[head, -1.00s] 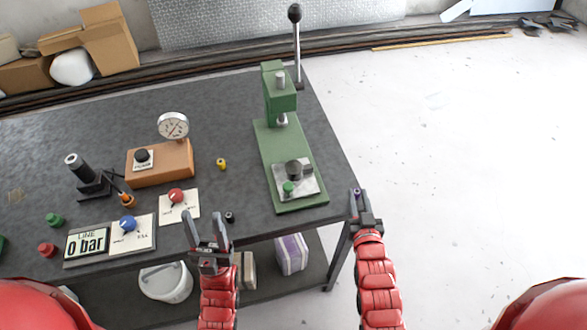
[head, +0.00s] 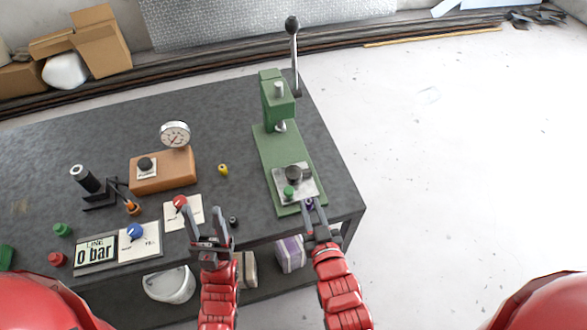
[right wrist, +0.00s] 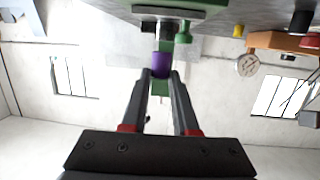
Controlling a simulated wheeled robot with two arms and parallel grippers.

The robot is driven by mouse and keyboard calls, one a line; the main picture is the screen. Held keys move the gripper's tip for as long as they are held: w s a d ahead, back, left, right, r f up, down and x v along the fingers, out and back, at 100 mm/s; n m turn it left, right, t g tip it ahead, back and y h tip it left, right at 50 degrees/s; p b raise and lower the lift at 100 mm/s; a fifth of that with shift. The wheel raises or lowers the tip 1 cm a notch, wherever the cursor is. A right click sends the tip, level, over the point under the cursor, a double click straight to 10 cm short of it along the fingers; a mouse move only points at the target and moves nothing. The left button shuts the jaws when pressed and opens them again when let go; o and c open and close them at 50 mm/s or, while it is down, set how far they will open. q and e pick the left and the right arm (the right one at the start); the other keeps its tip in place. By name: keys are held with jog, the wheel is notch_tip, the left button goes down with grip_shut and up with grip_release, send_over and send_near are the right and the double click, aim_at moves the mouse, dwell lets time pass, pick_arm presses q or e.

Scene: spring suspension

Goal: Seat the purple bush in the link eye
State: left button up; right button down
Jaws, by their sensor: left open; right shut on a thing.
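My right gripper (head: 311,205) is shut on the purple bush (right wrist: 161,64), which sticks out past its fingertips in the right wrist view. In the head view the bush (head: 310,203) shows as a small purple spot near the front edge of the green press (head: 275,150). On the press base lies a silver plate (head: 306,188) with a dark round part (head: 293,173) and a green piece (head: 288,192). I cannot clearly make out the link eye there. The bush looks apart from these parts. My left gripper (head: 205,212) is open and empty at the table's front edge.
The press lever (head: 294,55) stands upright at the back. A yellow piece (head: 223,170), a gauge block (head: 160,170), a red-knob panel (head: 185,213) and a blue-knob panel (head: 140,242) lie to the left. A small dark ring (head: 234,222) lies near the left gripper.

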jog(key=s+a+r+y+p, duration=0.1)
jog(key=s+a+r+p, duration=0.1)
jog(key=s+a, duration=0.1)
jog(key=n+b, duration=0.1)
jog(key=b, duration=1)
send_near(296, 179)
jog(key=w+r, duration=0.1)
jog(key=w, duration=0.1)
jog(key=w+a+r, duration=0.1)
jog(key=w, duration=0.1)
jog(key=w+a+r, duration=0.1)
jog(key=w, duration=0.2)
jog(key=shift+w+a, duration=0.1)
jog(key=shift+a, duration=0.1)
jog(key=shift+w+r+p, duration=0.45)
jog(key=shift+w+p, duration=0.15)
jog(key=shift+p, duration=0.4)
jog(key=shift+w+a+f, duration=0.1)
jog(key=shift+w+f, duration=0.05)
jog(key=shift+w, duration=0.25)
jog(key=shift+w+p, duration=0.25)
jog(key=shift+p, duration=0.05)
notch_tip(296, 179, down, 3)
jog(key=shift+r+p, duration=0.1)
jog(key=shift+p, duration=1.05)
jog(key=shift+f, duration=0.35)
